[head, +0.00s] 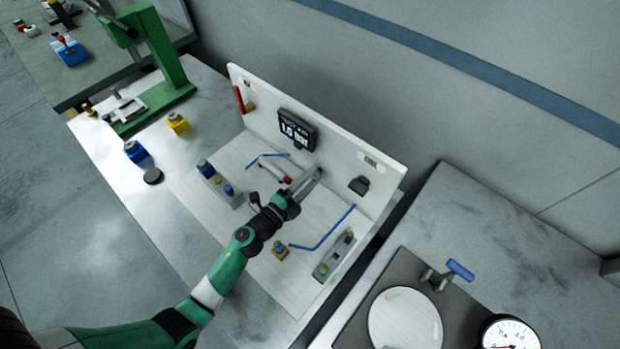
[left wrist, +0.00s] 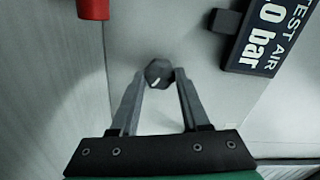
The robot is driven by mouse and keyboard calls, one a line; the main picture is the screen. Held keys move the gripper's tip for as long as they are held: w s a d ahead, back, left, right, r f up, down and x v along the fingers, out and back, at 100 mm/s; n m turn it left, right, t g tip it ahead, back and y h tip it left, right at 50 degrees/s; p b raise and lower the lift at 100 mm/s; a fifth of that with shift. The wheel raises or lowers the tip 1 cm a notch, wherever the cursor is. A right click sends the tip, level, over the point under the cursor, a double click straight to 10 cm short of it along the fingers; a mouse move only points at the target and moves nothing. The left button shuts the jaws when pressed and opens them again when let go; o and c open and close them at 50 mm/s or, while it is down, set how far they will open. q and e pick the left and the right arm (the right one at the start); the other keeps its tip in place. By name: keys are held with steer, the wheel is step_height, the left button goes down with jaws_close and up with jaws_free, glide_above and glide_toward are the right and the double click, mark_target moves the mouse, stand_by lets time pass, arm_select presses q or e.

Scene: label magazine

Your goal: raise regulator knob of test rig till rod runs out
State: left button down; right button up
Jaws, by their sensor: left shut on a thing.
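The test rig has a white upright back panel (head: 375,155) and a pale base plate (head: 235,155). The regulator knob (left wrist: 158,72), small, dark and faceted with a light mark, sits between my left fingertips in the left wrist view. My left gripper (head: 318,172) is shut on it, close to the panel; it also shows in the left wrist view (left wrist: 159,76). In the head view the gripper hides the knob. A black display (head: 297,130) on the panel reads 1.0 bar. A light cylinder-like part (head: 274,171) lies behind the gripper; I cannot tell its rod's position.
Blue tubes (head: 325,235) run across the plate. A valve block (head: 220,185) stands left, a grey block with buttons (head: 334,255) right. A red part (head: 239,99) is at the panel's left end. A green press (head: 165,75) stands behind left. A gauge (head: 510,334) is lower right.

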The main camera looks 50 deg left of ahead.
arm_select(q)
steer(key=shift+c, duration=1.9)
jaws_free()
steer(key=s, duration=0.7)
steer(key=s+d+p, duration=0.1)
steer(key=s, duration=0.3)
steer(key=shift+s+d, duration=0.1)
steer(key=shift+s, duration=0.2)
